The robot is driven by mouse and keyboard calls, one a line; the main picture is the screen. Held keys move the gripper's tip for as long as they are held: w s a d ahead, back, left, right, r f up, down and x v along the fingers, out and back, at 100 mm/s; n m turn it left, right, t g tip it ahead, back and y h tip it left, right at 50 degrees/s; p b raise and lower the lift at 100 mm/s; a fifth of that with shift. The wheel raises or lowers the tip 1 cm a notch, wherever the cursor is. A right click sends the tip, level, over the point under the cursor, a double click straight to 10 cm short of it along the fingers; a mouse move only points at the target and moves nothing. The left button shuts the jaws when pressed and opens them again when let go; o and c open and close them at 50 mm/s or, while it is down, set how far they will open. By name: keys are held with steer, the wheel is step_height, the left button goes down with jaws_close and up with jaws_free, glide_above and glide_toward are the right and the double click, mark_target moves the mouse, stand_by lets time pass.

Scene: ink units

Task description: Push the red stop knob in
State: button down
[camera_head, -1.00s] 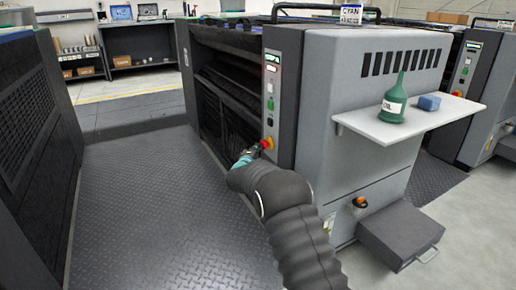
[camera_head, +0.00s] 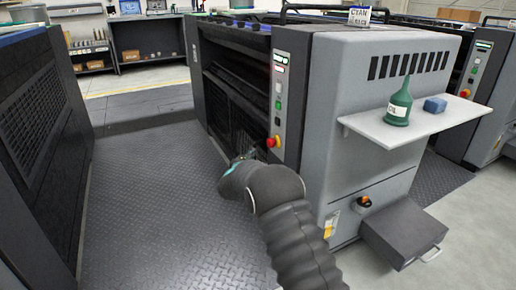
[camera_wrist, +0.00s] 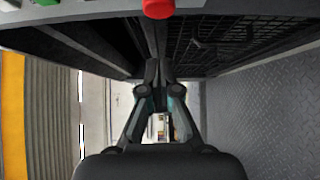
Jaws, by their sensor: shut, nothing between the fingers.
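My own arm hides part of the gripper in the head view.
The control panel (camera_head: 279,95) has green and other buttons above the knob. A shelf (camera_head: 430,122) on the unit's side holds a green bottle (camera_head: 398,104) and a blue block (camera_head: 435,104). A dark step (camera_head: 405,235) stands below. The plate floor (camera_head: 150,200) left of my arm is clear.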

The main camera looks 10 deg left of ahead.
steer(key=v, duration=0.6)
steer(key=shift+s, duration=0.25)
steer(key=shift+d, duration=0.2)
